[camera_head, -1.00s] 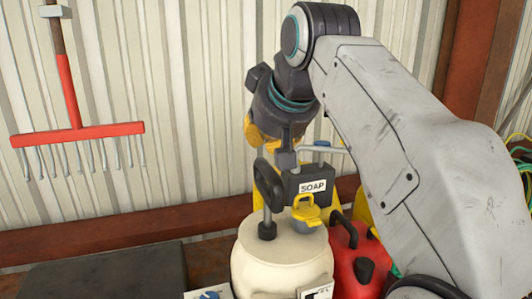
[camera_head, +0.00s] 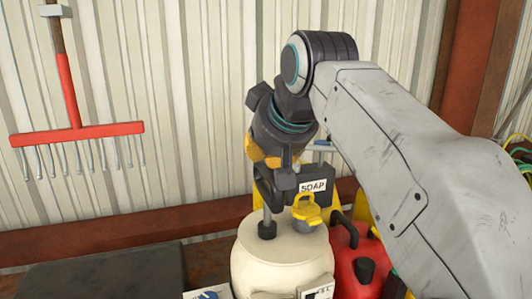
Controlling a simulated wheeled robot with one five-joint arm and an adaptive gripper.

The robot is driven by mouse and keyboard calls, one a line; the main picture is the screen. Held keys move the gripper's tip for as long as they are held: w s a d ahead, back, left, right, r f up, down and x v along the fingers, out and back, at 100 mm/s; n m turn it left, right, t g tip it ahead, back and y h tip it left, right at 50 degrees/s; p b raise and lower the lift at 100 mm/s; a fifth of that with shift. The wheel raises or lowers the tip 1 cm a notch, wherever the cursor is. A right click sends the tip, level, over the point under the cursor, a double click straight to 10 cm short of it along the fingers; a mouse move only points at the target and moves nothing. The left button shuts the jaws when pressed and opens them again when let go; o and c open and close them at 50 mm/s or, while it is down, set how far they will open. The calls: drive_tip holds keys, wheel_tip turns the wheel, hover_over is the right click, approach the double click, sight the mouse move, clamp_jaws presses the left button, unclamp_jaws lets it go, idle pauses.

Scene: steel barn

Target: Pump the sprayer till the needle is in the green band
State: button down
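The sprayer (camera_head: 268,262) is a cream round tank at the bottom middle, cut off by the lower edge. Its dark pump handle (camera_head: 262,191) stands upright on a short grey shaft above the black collar on top. A yellow fitting (camera_head: 307,209) shows beside it. My gripper (camera_head: 279,180), dark with yellow parts, is down at the handle's upper right and overlaps part of it. Whether it touches or grips the handle, and how far its fingers are open, I cannot tell. No needle or green band can be made out.
A box labelled SOAP (camera_head: 316,186) is close behind my gripper. A red can (camera_head: 358,262) stands right of the tank. A dark flat slab (camera_head: 100,272) lies at lower left. A red rake (camera_head: 78,133) hangs on the corrugated wall.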

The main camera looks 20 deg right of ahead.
sight(266, 192)
wheel_tip(266, 192, down, 6)
drive_tip(key=b, duration=0.3)
drive_tip(key=shift+f+b, duration=0.2)
drive_tip(key=shift+b, duration=0.1)
drive_tip(key=shift+r, duration=0.1)
drive_tip(key=shift+r+p, duration=0.6)
drive_tip(key=shift+p, duration=0.15)
wheel_tip(266, 192, up, 3)
drive_tip(key=p, duration=0.3)
drive_tip(key=shift+r, duration=0.1)
drive_tip(key=v, duration=1)
idle(0.4)
